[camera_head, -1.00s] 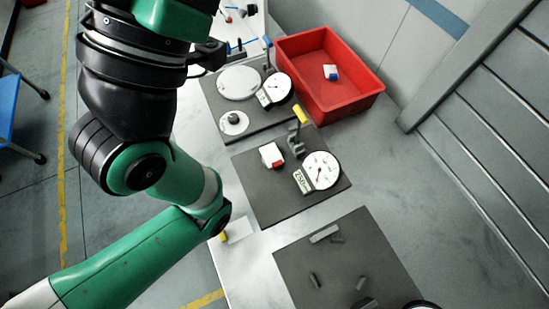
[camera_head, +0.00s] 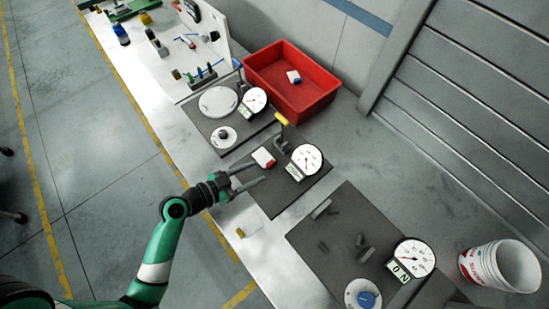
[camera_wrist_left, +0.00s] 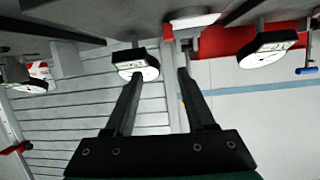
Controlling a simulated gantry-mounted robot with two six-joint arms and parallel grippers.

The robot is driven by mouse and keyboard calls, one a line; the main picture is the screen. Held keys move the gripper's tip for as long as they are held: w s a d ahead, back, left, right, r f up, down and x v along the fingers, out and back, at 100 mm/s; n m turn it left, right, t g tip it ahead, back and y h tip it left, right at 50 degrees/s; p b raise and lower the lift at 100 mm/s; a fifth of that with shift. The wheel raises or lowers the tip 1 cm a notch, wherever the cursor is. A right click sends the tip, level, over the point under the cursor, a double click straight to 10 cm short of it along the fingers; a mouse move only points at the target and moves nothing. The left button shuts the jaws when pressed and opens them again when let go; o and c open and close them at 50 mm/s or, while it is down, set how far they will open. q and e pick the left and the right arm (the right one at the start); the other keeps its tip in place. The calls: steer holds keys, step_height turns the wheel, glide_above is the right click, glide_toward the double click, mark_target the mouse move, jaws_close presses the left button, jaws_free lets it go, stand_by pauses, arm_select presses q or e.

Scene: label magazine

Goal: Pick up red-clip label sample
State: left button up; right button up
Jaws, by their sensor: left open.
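The red-clip label sample (camera_head: 262,156) is a small white block with a red end. It lies on the middle dark mat (camera_head: 290,197), left of a dial gauge (camera_head: 307,158) in the head view. My left gripper (camera_head: 257,172) is open and empty, with its fingertips over that mat just below the sample, apart from it as far as I can tell. In the left wrist view, the open fingers (camera_wrist_left: 161,75) point toward the dials. A pale block at the top (camera_wrist_left: 193,17) may be the sample, but I cannot be sure. My right gripper is out of view.
A red bin (camera_head: 324,97) holding a small white-and-blue block stands behind. Another dark mat (camera_head: 329,263) with small parts and a dial is at front right. A white bucket (camera_head: 491,267) stands far right.

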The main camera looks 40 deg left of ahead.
mark_target(270, 163)
arm_select(q)
steer(key=s, duration=0.1)
steer(key=s+f+n+y, duration=0.1)
steer(key=shift+s+a+g+p, duration=0.3)
steer(key=shift+a+g, duration=0.1)
steer(key=shift+a+n, duration=0.25)
steer(key=shift+n, duration=0.05)
steer(key=x, duration=1.1)
steer(key=shift+w+a+f, duration=0.15)
steer(key=shift+w+a, duration=0.1)
steer(key=shift+w, duration=0.15)
steer(key=shift+c, duration=0.3)
jaws_close()
